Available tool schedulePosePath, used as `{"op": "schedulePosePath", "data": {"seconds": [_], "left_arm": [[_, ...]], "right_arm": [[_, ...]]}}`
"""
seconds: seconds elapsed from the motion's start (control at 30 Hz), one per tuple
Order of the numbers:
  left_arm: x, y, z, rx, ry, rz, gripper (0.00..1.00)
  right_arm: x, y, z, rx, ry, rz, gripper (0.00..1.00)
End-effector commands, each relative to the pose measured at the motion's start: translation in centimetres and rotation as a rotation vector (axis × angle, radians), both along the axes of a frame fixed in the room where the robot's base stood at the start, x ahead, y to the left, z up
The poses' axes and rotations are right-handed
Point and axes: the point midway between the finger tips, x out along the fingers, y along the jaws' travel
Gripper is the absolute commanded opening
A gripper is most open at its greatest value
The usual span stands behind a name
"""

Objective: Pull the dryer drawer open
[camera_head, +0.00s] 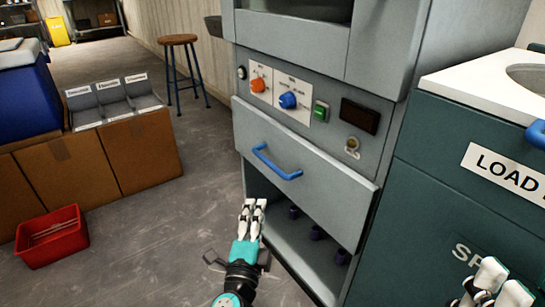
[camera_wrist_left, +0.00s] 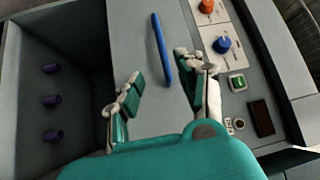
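The dryer drawer has a grey front (camera_head: 310,190) with a blue bar handle (camera_head: 275,163). Its top edge appears to stand slightly proud of the cabinet. My left gripper (camera_head: 254,203) points up, below and a little left of the handle in the head view. In the left wrist view the fingers of my left gripper (camera_wrist_left: 160,75) are apart, with nothing held. The handle (camera_wrist_left: 160,48) lies ahead, in line with the gap between them. Whether a finger touches it cannot be told. My right gripper (camera_head: 495,285) is partly cut off at the bottom right.
Above the drawer is a control panel with an orange knob (camera_head: 258,85), a blue knob (camera_head: 288,101) and a green switch (camera_head: 321,111). Below is an open compartment (camera_head: 300,240) with purple pieces. A green cabinet (camera_head: 430,180) stands right. Free floor (camera_head: 200,160) lies left.

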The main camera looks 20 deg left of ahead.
Motion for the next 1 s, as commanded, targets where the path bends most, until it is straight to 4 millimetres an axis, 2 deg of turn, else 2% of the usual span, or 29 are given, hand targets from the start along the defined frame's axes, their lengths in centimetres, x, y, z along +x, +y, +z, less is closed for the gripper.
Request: {"op": "schedulePosePath", "data": {"seconds": [0.17, 0.7, 0.83, 1.0], "left_arm": [[1.9, 0.3, 0.4, 0.001, -0.004, 0.001, 0.38], [13.2, 1.8, 1.6, 0.001, -0.002, 0.000, 0.38], [15.2, 2.0, 1.9, 0.000, -0.001, 0.000, 0.38], [16.6, 2.2, 2.1, 0.001, 0.000, 0.001, 0.38]], "right_arm": [[-0.1, 0.0, 0.0, 0.000, -0.001, 0.000, 0.40], [0.4, 0.2, 0.2, -0.005, -0.044, -0.002, 0.40], [0.6, 0.2, 0.3, -0.009, -0.056, -0.002, 0.40], [0.7, 0.3, 0.7, -0.012, -0.068, -0.002, 0.40]]}}
